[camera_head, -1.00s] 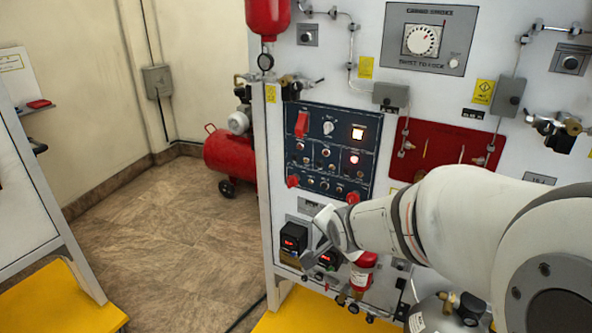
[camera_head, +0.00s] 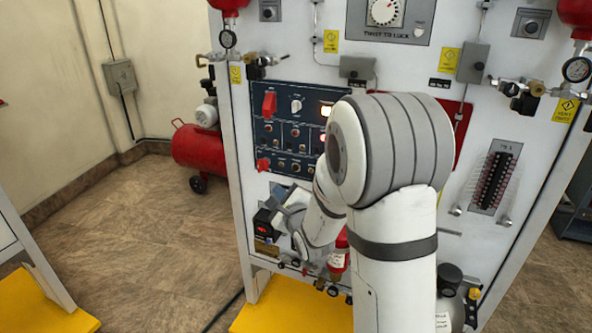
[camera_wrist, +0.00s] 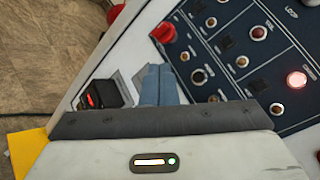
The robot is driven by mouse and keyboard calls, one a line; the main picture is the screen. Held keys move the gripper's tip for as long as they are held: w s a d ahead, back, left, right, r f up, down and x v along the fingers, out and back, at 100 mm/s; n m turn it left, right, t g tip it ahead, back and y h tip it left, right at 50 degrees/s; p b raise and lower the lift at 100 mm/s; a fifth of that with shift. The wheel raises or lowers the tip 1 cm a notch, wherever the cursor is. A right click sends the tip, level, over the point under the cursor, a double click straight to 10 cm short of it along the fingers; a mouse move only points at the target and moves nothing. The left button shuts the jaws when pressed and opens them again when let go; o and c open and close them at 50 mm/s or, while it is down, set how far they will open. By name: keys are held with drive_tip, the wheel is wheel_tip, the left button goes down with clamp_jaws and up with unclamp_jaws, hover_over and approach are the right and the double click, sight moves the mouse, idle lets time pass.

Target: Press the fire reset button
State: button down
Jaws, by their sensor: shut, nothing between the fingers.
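The dark blue control panel (camera_head: 283,128) is mounted on the white trainer board and carries switches, small buttons and lights. It also fills the right of the wrist view (camera_wrist: 237,52), where a lit red button (camera_wrist: 296,78) glows at the far right. The labels are too small to tell which one is the fire reset button. My gripper (camera_head: 283,196) is shut and empty, just below the panel's lower left part. In the wrist view its blue-grey fingers (camera_wrist: 158,68) are together, pointing at the board beside the panel's lower edge. My arm hides the panel's right part in the head view.
A black module with a red display (camera_head: 263,223) sits left of my gripper. A red extinguisher-like cylinder (camera_head: 339,255) is below right. A red compressor tank (camera_head: 200,148) stands behind left.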

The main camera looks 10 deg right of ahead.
sight(296, 168)
drive_tip(key=w+d, duration=0.1)
drive_tip(key=w, duration=0.1)
drive_tip(key=w+d+p, duration=0.1)
drive_tip(key=w+d, duration=0.3)
drive_tip(key=w, duration=0.1)
drive_tip(key=shift+w+d+p, duration=0.1)
drive_tip(key=shift+d+p, duration=0.05)
drive_tip(key=shift+p, duration=0.2)
drive_tip(key=shift+w, duration=0.1)
idle(1.9)
drive_tip(key=shift+w+d, duration=0.2)
drive_tip(key=shift+w, duration=0.1)
drive_tip(key=shift+w+d, duration=0.25)
drive_tip(key=shift+w, duration=0.05)
idle(0.7)
idle(0.3)
drive_tip(key=shift+s+a, duration=0.45)
drive_tip(key=shift+s, duration=0.2)
